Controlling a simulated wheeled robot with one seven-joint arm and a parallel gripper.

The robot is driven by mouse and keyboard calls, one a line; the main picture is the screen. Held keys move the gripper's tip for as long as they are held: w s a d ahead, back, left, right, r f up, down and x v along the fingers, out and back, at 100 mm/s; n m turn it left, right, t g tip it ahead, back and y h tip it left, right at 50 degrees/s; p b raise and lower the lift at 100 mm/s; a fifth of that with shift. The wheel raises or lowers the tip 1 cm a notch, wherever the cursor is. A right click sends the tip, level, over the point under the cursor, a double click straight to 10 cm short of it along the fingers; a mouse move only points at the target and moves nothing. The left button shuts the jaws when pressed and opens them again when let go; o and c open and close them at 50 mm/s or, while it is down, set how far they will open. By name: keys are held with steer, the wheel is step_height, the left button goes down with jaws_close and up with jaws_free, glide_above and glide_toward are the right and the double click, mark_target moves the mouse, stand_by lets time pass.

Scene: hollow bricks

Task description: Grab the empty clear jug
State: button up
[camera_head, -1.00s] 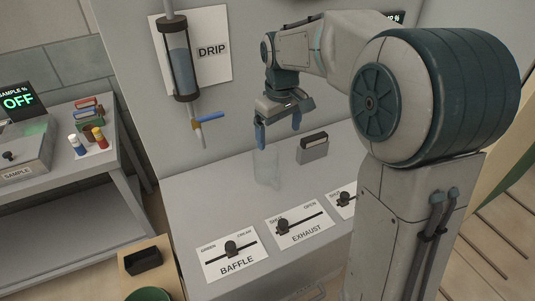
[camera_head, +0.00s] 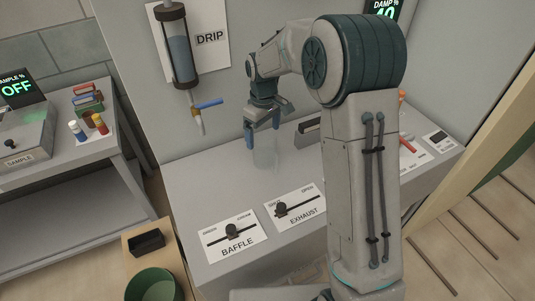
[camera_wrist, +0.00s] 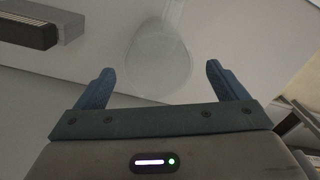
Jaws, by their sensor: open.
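The clear jug (camera_head: 265,155) stands upright on the grey counter below and right of the drip tube. It looks empty and is faint against the counter. In the wrist view the jug (camera_wrist: 158,62) shows as a pale round shape ahead of and between the fingers. My gripper (camera_head: 262,132) is open above the jug in the head view, with its blue fingers pointing down near the jug's top. In the wrist view my gripper (camera_wrist: 157,88) has nothing between its fingertips that I can see clearly gripped. Whether a finger touches the jug cannot be told.
The drip tube (camera_head: 177,48) with a blue-handled tap (camera_head: 208,104) hangs on the wall to the left. A dark-topped block (camera_head: 308,128) stands right of the jug. BAFFLE (camera_head: 233,233) and EXHAUST (camera_head: 296,209) slider panels lie in front. A green bowl (camera_head: 153,285) sits lower left.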

mark_target(266, 143)
steer(key=f, duration=0.1)
steer(key=f+p, duration=0.1)
steer(key=f, duration=0.3)
steer(key=shift+s+d+p, duration=0.15)
steer(key=shift+d+p, duration=0.1)
steer(key=shift+p, duration=0.05)
steer(key=c, duration=1.1)
